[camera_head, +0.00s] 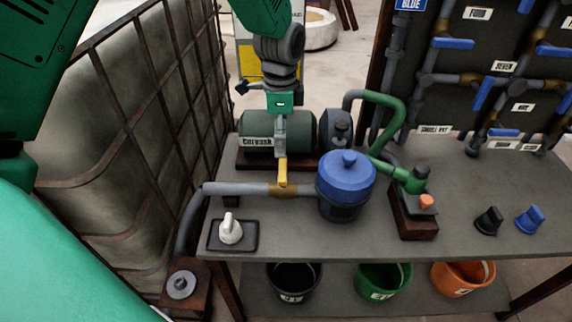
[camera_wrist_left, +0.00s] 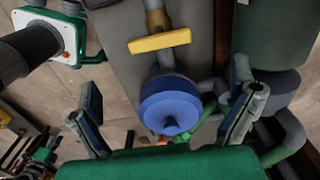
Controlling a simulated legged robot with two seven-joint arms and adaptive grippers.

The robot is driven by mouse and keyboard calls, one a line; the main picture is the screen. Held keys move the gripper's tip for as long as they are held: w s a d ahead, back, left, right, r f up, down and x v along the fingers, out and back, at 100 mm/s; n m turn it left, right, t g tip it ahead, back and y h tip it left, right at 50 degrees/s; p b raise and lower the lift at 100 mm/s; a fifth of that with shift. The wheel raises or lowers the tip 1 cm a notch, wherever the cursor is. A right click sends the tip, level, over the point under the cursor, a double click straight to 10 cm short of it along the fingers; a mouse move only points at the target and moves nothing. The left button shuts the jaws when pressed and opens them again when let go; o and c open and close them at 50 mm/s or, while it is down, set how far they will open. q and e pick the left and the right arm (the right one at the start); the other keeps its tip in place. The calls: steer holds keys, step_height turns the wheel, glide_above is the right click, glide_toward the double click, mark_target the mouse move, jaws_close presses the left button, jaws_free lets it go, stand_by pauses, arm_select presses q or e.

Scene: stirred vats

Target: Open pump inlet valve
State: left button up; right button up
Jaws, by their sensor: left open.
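The pump inlet valve has a yellow handle (camera_head: 283,172) on a brass-coloured fitting in the grey pipe (camera_head: 240,189). The handle lies crosswise to the pipe. The pipe leads right into a blue-lidded pot (camera_head: 345,177). My left gripper (camera_head: 280,150) points down just above and behind the handle. In the left wrist view my left gripper (camera_wrist_left: 165,112) has its fingers wide apart with nothing held. There the yellow handle (camera_wrist_left: 160,41) shows above the gap between the fingertips, and the blue lid (camera_wrist_left: 170,105) shows between the fingers. Contact with the handle is not visible. My right gripper is not seen.
A green pump (camera_head: 304,127) stands behind the handle. A caged tank (camera_head: 110,130) borders the bench on the left. A white knob (camera_head: 231,229) sits at the front left. Black (camera_head: 488,221) and blue (camera_head: 530,220) knobs stand at the right. Buckets stand below.

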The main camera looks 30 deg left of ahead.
mark_target(283, 166)
arm_select(q)
steer(key=f, duration=1)
steer(key=shift+d+f+b, duration=0.25)
steer(key=shift+f+b, duration=0.05)
steer(key=shift+f, duration=0.05)
steer(key=shift+w+a+f, duration=0.1)
steer(key=shift+a+f, duration=0.05)
steer(key=shift+f, duration=0.25)
steer(key=c, duration=1)
